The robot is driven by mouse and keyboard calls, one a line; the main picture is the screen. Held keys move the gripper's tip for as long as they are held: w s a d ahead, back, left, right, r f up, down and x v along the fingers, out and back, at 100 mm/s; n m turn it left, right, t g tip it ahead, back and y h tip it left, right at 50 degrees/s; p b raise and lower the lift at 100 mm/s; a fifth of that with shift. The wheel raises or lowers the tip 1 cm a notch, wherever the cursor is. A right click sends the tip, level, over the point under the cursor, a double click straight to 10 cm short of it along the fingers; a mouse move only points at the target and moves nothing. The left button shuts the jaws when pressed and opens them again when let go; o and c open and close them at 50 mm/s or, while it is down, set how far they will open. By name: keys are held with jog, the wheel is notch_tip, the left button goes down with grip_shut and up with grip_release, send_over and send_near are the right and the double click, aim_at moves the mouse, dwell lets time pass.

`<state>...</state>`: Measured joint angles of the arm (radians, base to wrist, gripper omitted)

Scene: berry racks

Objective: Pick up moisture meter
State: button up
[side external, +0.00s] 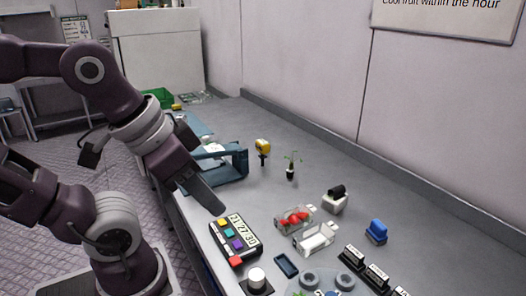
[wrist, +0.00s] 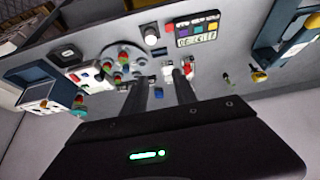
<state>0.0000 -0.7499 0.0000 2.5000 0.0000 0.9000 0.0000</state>
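A yellow-headed device with a dark stem (side external: 262,146) stands on the bench beyond the blue frame; it may be the moisture meter, but I cannot confirm this. It also shows at the right of the wrist view (wrist: 259,76). My gripper (side external: 215,206) is above the bench, near the button panel and to the lower left of the yellow device. In the wrist view my gripper's two fingers (wrist: 162,74) are apart with nothing held between them. The yellow device lies well to the right of them there.
A blue frame (side external: 236,163) stands beside my gripper. A panel with coloured buttons (side external: 217,232), a seedling (side external: 290,173), a clear box of red berries (side external: 293,220) and a blue block (side external: 376,231) are on the bench. The bench's back right is clear.

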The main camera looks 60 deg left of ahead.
jog(key=o, duration=0.4)
